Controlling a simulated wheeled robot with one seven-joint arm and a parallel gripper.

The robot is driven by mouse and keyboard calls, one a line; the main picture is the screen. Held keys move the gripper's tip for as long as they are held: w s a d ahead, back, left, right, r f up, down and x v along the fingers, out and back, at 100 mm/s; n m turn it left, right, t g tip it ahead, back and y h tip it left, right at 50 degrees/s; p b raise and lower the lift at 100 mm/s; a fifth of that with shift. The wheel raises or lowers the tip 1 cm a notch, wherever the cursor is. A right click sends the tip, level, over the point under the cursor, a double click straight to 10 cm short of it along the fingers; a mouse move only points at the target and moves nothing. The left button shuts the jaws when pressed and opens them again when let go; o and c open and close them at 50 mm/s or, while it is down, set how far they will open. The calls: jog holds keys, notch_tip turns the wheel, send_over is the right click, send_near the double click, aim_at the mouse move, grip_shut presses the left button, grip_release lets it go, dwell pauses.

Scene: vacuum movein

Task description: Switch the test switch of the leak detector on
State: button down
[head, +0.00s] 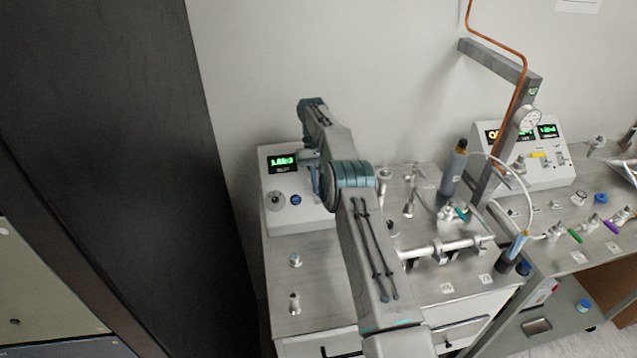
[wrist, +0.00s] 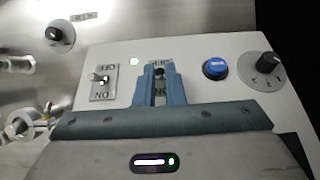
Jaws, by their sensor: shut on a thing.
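The leak detector is a pale box (head: 264,172) with a lit green display (head: 283,163), partly hidden by my arm in the head view. Its sloping panel (wrist: 190,54) fills the middle of the wrist view. My gripper (wrist: 159,70) is at a marked switch plate there, its two blue fingers close together over it. The fingers are shut on the small lever of this switch. They hide most of the lever, so its position cannot be told. In the head view my arm hides the fingers.
Fittings and a dark bottle (head: 453,172) stand to the right on the bench. A dark cabinet is at left.

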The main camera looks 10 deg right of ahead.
jog(key=shift+r, duration=0.1)
jog(key=c, duration=1.5)
grip_release()
jog(key=shift+c, duration=0.2)
notch_tip(320, 180, up, 4)
jog(key=shift+r, duration=0.1)
jog(key=shift+s+d+b, duration=0.1)
jog(key=shift+d+b, duration=0.15)
jog(key=shift+b, duration=0.4)
jog(key=s+d+r+b, duration=0.5)
jog(key=d+r, duration=0.1)
jog(key=d, duration=0.3)
jog(key=shift+s+d+r, duration=0.25)
jog(key=shift+s+r, duration=0.1)
jog(key=shift+s, duration=0.05)
